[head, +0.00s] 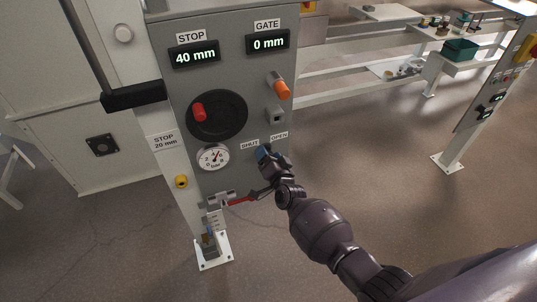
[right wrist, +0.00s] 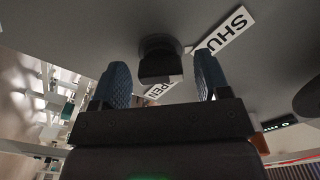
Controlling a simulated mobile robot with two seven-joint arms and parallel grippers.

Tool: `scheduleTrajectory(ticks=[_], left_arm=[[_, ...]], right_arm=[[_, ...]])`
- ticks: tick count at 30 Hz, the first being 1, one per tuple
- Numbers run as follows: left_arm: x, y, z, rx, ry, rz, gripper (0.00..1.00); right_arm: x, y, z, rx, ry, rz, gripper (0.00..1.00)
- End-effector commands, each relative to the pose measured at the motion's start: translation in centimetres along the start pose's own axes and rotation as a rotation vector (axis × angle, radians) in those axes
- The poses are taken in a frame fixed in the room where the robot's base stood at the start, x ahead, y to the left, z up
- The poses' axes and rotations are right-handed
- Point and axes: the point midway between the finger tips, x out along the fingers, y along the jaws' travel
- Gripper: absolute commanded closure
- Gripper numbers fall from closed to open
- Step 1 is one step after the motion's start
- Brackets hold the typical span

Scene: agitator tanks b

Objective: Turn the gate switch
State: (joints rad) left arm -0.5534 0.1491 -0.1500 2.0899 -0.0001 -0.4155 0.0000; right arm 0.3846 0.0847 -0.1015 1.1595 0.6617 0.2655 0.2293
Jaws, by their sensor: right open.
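The gate switch (right wrist: 160,58) is a black knob on the grey panel, seen in the right wrist view beside the SHUT label (right wrist: 232,27) and the OPEN label (right wrist: 161,89). My right gripper (right wrist: 160,80) is open, with one blue fingertip on each side of the knob. I cannot tell whether the fingers touch it. In the head view my right gripper (head: 270,158) is at the panel just below the SHUT (head: 249,143) and OPEN (head: 279,137) labels and hides the switch. My left gripper is not in view.
The grey panel (head: 233,85) also carries a STOP display (head: 195,55) reading 40 mm, a GATE display (head: 268,41) reading 0 mm, a black handwheel (head: 225,118), an orange-tipped lever (head: 281,88) and a gauge (head: 213,156). A red-handled part (head: 240,200) lies close below my gripper.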

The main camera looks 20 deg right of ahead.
Motion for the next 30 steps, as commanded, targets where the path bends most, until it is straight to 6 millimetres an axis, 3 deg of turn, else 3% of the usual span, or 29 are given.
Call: scheduleTrajectory(ticks=[18, 30], left_arm=[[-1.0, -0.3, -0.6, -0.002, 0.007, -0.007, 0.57], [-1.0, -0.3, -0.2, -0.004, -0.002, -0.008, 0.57]], right_arm=[[-8.8, -0.1, -0.1, 0.000, 0.000, 0.000, 0.31], [-10.2, 0.0, 0.0, 0.000, 0.000, 0.000, 0.31]])
